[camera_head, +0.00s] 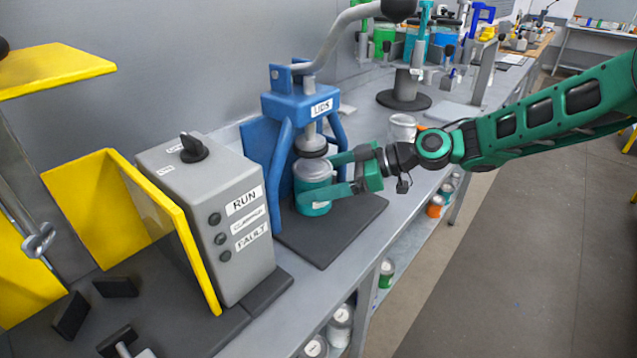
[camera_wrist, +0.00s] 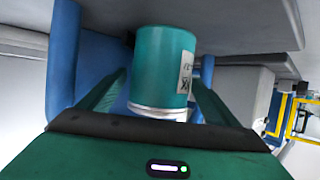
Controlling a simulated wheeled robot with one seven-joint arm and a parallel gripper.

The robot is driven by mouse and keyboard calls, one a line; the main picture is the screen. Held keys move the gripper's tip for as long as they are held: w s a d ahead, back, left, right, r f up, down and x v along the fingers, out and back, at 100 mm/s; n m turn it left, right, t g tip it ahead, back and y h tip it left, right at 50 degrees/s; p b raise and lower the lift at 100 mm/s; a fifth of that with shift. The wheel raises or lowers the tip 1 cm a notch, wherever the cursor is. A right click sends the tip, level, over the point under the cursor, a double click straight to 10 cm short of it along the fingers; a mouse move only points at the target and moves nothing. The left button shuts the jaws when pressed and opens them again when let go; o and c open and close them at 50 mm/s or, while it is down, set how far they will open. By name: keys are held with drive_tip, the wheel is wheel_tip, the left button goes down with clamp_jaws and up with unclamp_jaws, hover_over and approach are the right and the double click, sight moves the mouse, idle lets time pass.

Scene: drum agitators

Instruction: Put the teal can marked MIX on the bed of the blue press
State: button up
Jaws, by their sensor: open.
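The teal can (camera_head: 314,172) stands upright on the bed of the blue press (camera_head: 300,104), under the round press head. It has a pale lid. In the wrist view the can (camera_wrist: 163,65) appears upside down, with a white label at its right side, partly turned away. The press bed (camera_head: 345,226) is a dark plate. My gripper (camera_head: 322,180) is open, its two fingers reaching around the can from the right, one on each side. The wrist view shows a finger on either side of the can. Whether the fingers touch it I cannot tell.
A grey control box (camera_head: 212,212) labelled RUN and FAULT stands left of the press, beside a yellow guard (camera_head: 100,205). A clear jar (camera_head: 402,128) stands behind my gripper. A round black stand base (camera_head: 404,100) is farther back. Several cans sit on the shelf below.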

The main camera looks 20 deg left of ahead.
drive_tip(key=v, duration=1.1)
drive_tip(key=shift+d, duration=0.1)
drive_tip(key=s+d+f+m+t+h, duration=0.25)
drive_tip(key=d+m+h, duration=0.3)
drive_tip(key=d, duration=0.95)
drive_tip(key=s+d+f+m+t+h, duration=0.3)
drive_tip(key=d+m, duration=0.4)
drive_tip(key=d, duration=0.8)
drive_tip(key=s+d+m+g+h, duration=0.1)
drive_tip(key=s+d+m+h, duration=0.1)
drive_tip(key=s+d+m, duration=0.5)
drive_tip(key=s+d+m+g+h, duration=0.2)
drive_tip(key=s+d+m, duration=0.4)
drive_tip(key=s+d, duration=0.6)
drive_tip(key=s, duration=0.5)
drive_tip(key=shift+d+m+h, duration=0.25)
drive_tip(key=shift+m+h, duration=0.1)
